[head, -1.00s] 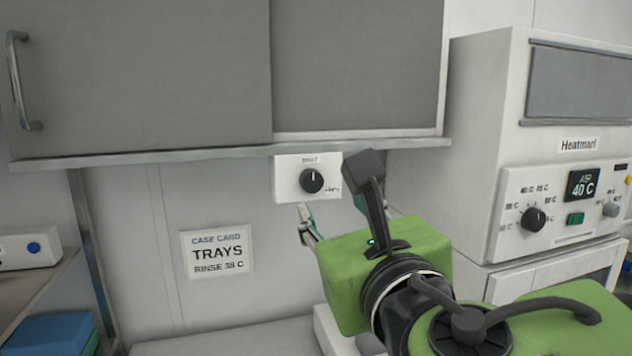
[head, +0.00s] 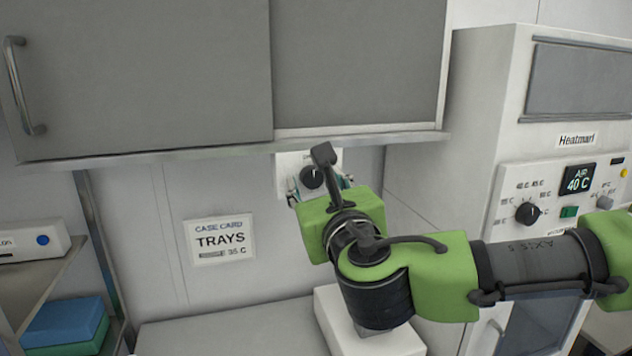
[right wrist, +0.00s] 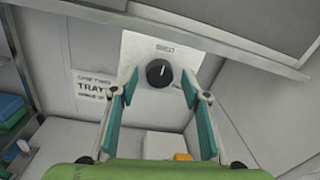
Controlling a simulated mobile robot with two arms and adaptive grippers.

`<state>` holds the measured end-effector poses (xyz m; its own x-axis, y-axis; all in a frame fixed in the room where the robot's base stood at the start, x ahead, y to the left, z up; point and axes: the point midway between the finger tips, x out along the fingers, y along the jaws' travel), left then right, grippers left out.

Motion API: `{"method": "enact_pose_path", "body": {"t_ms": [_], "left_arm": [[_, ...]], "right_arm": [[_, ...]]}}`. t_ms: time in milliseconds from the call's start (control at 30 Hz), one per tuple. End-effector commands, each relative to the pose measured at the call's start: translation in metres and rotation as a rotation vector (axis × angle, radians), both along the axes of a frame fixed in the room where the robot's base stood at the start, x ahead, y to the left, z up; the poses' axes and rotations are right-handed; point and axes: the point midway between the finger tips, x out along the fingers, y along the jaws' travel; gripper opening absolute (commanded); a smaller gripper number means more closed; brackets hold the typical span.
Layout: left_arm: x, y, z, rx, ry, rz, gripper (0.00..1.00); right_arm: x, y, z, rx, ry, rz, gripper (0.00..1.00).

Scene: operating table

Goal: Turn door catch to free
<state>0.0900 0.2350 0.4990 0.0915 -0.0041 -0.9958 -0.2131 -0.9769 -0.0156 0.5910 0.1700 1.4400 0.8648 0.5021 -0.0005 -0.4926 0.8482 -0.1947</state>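A round black knob (head: 312,175) with a white pointer mark sits on a white plate (head: 284,170) below the wall cabinet; its small lettering is not readable. The knob also shows in the right wrist view (right wrist: 159,73), with its mark towards the top. My right gripper (head: 320,188) is in front of the plate. In the right wrist view my right gripper (right wrist: 159,84) is open, one finger on each side of the knob, with visible gaps. No contact with the knob shows. No part is clearly labelled as the door catch. My left gripper is not in view.
The grey wall cabinet (head: 140,75) has a lower ledge (head: 220,148) just above the plate. A case card (head: 220,240) reading TRAYS hangs at left. The Heatmart unit (head: 492,130), with its own dial (head: 527,212), stands at right. A white box (head: 335,310) lies below my arm.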

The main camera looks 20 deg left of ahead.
Motion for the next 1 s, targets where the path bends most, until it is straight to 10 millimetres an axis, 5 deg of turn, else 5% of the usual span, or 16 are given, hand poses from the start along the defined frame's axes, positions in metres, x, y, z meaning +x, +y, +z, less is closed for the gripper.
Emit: {"method": "enact_pose_path", "body": {"t_ms": [33,133,567,1000], "left_arm": [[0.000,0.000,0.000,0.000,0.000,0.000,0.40],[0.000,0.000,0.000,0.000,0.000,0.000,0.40],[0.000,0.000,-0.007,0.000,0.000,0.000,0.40],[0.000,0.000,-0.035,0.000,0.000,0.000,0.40]], "right_arm": [[0.000,0.000,0.000,0.000,0.000,0.000,0.30],[0.000,0.000,0.000,0.000,0.000,0.000,0.04],[0.000,0.000,-0.001,0.047,0.029,0.000,0.04],[0.001,-0.001,-0.003,0.331,0.222,0.000,0.04]]}}
